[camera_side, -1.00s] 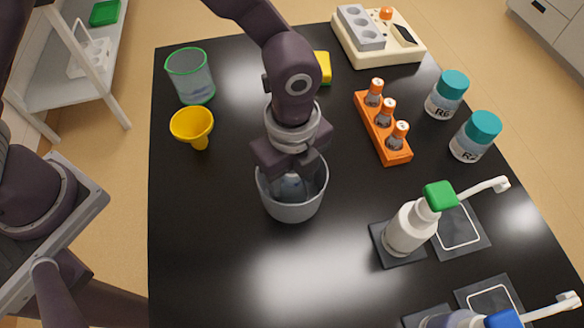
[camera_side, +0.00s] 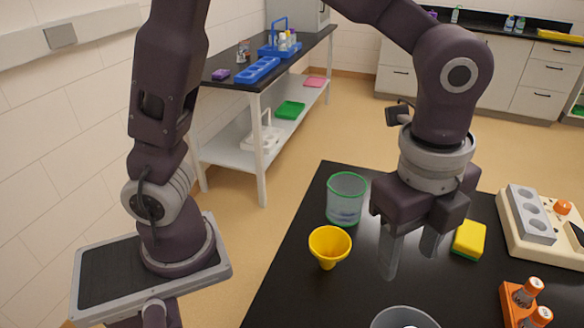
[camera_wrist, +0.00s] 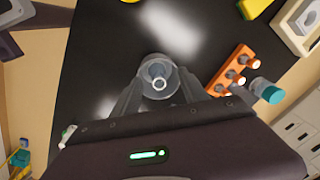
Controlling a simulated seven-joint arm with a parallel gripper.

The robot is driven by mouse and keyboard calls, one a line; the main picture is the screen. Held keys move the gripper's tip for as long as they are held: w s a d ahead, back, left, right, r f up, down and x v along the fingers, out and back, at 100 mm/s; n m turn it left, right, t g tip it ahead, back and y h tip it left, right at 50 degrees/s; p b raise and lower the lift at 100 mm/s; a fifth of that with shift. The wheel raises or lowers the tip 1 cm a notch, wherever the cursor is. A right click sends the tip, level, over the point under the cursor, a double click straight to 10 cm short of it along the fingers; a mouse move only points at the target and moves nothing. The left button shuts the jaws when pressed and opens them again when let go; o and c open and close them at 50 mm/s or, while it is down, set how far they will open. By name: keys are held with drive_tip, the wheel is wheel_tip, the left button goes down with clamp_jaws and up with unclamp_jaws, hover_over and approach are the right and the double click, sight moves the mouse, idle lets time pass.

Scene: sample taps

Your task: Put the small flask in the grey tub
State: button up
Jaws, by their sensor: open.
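The grey tub (camera_wrist: 146,66) stands on the black table below my gripper in the wrist view. Its rim (camera_side: 388,313) also shows at the bottom edge of the side view, where the rest is cut off. The small flask (camera_wrist: 159,84), clear with a round mouth, appears inside the tub in the wrist view, mouth up. Only a pale bit of something inside the tub shows in the side view. My gripper (camera_side: 410,250) is open and empty, fingers pointing down, above and apart from the tub.
A green-rimmed clear beaker (camera_side: 346,198) and a yellow funnel (camera_side: 329,246) stand left of my gripper. A yellow sponge (camera_side: 469,239), an orange vial rack (camera_side: 512,306) and a cream instrument (camera_side: 510,228) are to the right. A teal-capped jar (camera_wrist: 266,90) shows in the wrist view.

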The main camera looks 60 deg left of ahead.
drive_tip(key=s+a+r+n+t, duration=0.1)
drive_tip(key=s+a+r+n, duration=0.1)
drive_tip(key=a+r+n, duration=0.3)
drive_tip(key=s+a+r+n+t, duration=0.1)
drive_tip(key=s+a+r+n, duration=0.1)
drive_tip(key=a+n, duration=0.35)
drive_tip(key=s+a+n+t, duration=0.2)
drive_tip(key=s+a+n, duration=0.6)
drive_tip(key=shift+s+f+t, duration=0.3)
drive_tip(key=shift+s+f, duration=0.1)
drive_tip(key=shift+f, duration=0.05)
